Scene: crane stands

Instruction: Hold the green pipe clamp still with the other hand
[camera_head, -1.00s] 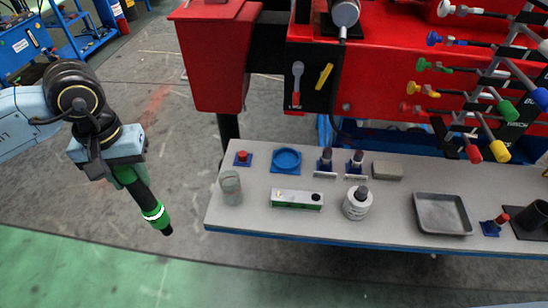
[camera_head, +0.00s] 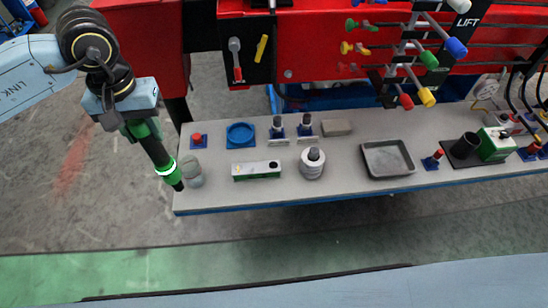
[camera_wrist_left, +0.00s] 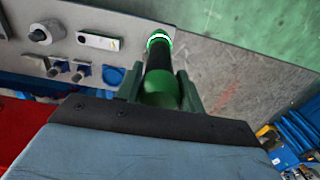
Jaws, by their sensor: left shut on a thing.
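My left gripper (camera_head: 143,130) is shut on a black-and-green torch-like tool (camera_head: 157,152), which slants down to the right with a white ring near its low end. The tool also shows in the left wrist view (camera_wrist_left: 160,70), between the green fingers. The tool's tip is just in front of or beside a clear glass (camera_head: 191,172) at the table's left end; I cannot tell if they touch. A green block (camera_head: 494,146), which looks like the pipe clamp, stands at the table's right beside a black cylinder on a dark plate. My right gripper is not in view.
My light-blue arm link crosses the bottom.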

